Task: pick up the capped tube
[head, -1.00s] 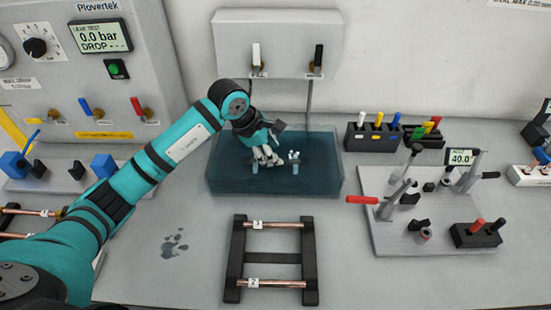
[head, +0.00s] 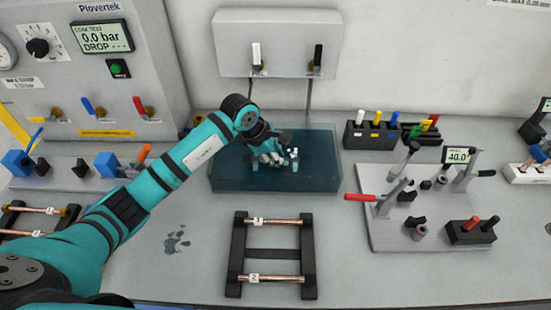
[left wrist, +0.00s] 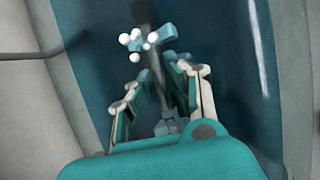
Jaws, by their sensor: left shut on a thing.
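My left gripper (head: 268,158) reaches down into the dark blue water tank (head: 225,181). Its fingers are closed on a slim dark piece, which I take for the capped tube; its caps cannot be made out. A light-blue support (head: 294,162) stands beside the fingers in the tank. White balls (left wrist: 135,40) show just beyond the fingertips. My right gripper does not show.
Another rack with tubes (head: 40,210) is at left. A clamp plate (head: 385,235) with levers stands at right.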

